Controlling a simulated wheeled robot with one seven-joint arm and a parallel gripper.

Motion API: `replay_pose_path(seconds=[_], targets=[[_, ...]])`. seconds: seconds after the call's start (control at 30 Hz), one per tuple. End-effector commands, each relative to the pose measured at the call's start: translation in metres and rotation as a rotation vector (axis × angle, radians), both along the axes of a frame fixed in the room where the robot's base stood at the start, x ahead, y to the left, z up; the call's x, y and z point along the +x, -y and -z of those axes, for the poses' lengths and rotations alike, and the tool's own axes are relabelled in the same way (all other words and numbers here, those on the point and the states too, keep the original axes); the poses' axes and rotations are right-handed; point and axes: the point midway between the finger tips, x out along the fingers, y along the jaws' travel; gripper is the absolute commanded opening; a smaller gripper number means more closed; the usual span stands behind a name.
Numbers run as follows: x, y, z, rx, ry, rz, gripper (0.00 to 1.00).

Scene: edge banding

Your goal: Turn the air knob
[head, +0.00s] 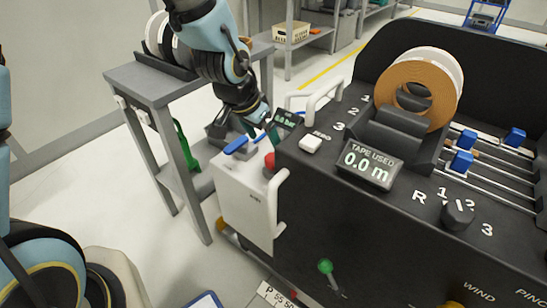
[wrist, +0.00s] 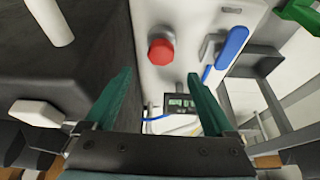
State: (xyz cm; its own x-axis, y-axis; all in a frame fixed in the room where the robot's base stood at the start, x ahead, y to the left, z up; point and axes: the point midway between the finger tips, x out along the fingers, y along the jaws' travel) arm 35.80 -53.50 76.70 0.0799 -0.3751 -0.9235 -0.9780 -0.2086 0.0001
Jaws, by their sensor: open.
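The red knob (head: 269,161), which looks like the air knob, sits on top of a white box (head: 245,200) beside the black machine. In the wrist view the red knob (wrist: 161,51) lies ahead of the fingertips, roughly centred between them and apart from both. My gripper (head: 262,130) is above the white box, just behind the knob in the head view. In the wrist view its two green fingers (wrist: 160,78) are spread with nothing between the tips. A small display (head: 286,119) reading 0.0 bar stands close to the gripper; it also shows in the wrist view (wrist: 180,103).
A blue lever (head: 236,145) lies on the box top, left of the knob. The black machine (head: 330,205) stands close on the right, with a white button (head: 311,144) and a tape roll (head: 415,85). A grey table (head: 130,78) stands at left.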

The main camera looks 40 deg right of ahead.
Motion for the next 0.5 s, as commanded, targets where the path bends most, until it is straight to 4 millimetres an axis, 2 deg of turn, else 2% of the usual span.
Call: replay_pose_path(seconds=[0.1, 0.3, 0.5], targets=[[0.001, 0.009, 0.024, 0.004, -0.003, 0.001, 0.89], [0.004, 0.021, 0.056, 0.004, -0.002, -0.002, 0.89], [0.007, 0.029, 0.074, 0.002, -0.002, -0.003, 0.89]])
